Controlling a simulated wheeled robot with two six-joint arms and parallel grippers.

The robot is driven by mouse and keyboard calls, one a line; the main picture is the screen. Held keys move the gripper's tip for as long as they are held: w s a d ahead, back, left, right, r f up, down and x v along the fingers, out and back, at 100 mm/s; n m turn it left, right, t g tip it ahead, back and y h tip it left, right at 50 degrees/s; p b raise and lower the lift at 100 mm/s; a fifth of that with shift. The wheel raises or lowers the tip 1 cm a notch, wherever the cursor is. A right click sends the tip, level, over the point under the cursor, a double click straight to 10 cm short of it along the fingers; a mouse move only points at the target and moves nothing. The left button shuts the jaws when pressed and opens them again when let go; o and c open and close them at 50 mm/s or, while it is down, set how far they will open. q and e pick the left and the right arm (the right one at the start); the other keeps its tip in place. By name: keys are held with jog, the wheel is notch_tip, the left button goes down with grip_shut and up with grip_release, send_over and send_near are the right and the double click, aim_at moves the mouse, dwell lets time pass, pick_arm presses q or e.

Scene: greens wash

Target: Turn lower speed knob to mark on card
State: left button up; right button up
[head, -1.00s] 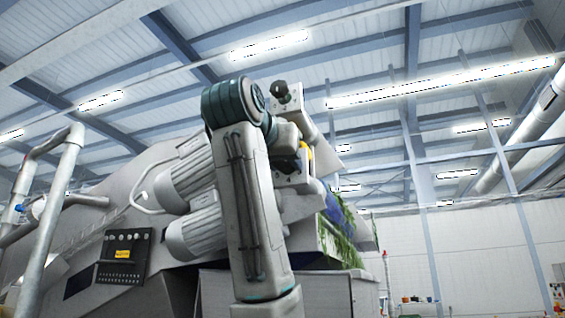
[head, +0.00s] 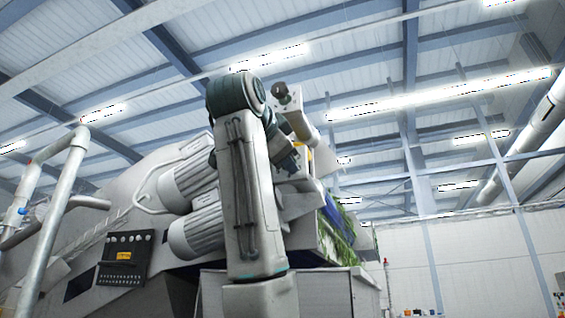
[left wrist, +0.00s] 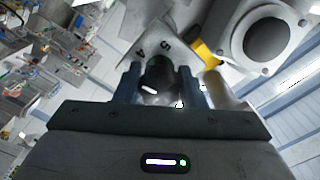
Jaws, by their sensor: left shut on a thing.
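In the left wrist view, a dark round knob (left wrist: 160,72) with a short white pointer line sits between the two fingers of my left gripper (left wrist: 158,88), which is shut on it. Behind it is a white dial plate (left wrist: 152,42); the digits 4 and 5 show and its other digits are hidden. In the head view my left gripper (head: 290,162) is at the machine, small and partly hidden by my own arm, and the held knob cannot be made out. No marked card can be made out. My right gripper is not in view.
A grey housing with a large dark round end (left wrist: 268,40) stands close to the right of the fingers, with a yellow part (left wrist: 206,54) beside it. In the head view, ribbed motors (head: 195,232) and a black control panel (head: 126,258) are left of my arm.

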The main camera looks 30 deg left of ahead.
pick_arm(q)
jog(key=shift+m+b, duration=0.3)
jog(key=shift+m, duration=0.8)
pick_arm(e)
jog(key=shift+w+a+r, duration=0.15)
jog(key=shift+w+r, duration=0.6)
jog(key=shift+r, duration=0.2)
pick_arm(q)
jog(key=o, duration=1)
